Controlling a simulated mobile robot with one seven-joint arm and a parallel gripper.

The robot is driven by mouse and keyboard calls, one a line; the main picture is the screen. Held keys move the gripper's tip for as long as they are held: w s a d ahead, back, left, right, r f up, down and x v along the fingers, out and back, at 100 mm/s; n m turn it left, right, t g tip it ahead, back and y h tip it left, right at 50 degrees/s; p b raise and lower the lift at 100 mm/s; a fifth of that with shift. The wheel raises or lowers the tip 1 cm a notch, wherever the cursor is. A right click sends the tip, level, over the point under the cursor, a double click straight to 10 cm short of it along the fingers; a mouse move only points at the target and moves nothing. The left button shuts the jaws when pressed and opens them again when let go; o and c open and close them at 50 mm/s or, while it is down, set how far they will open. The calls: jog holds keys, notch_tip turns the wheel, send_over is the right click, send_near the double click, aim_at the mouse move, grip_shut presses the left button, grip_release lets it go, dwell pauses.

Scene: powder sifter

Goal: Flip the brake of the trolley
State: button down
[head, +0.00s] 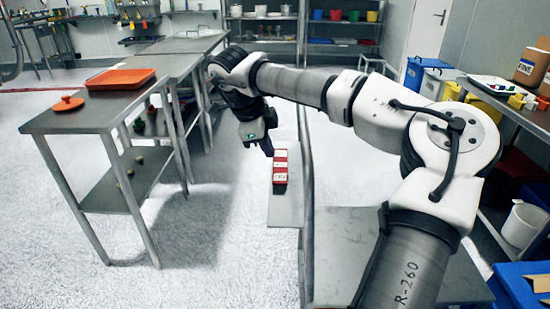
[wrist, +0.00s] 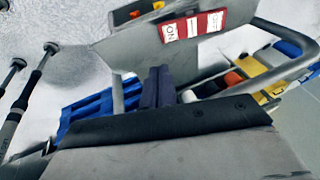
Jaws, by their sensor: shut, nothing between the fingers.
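A red block with white labels (head: 280,167) sits on a narrow grey plate (head: 285,208) in the head view. The wrist view shows the red block (wrist: 193,25) near the top, with lettering like "ON" on a label. It looks like the brake's part, but I cannot tell its lever or setting. My gripper (head: 268,151) points down at the block's upper end in the head view. In the wrist view its dark fingers (wrist: 158,87) are together and empty, with a visible gap below the block. Contact is unclear in the head view. A grey trolley-like surface (head: 345,235) lies right of the plate.
A steel table (head: 60,122) with an orange tray (head: 121,79) stands at left. A cluttered bench (head: 520,110) and blue bin (head: 520,283) are at right. A grey metal rail (wrist: 290,70) runs right of the fingers in the wrist view. Floor left of the plate is clear.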

jog(key=shift+s+v, duration=0.2)
jog(key=shift+v, duration=1)
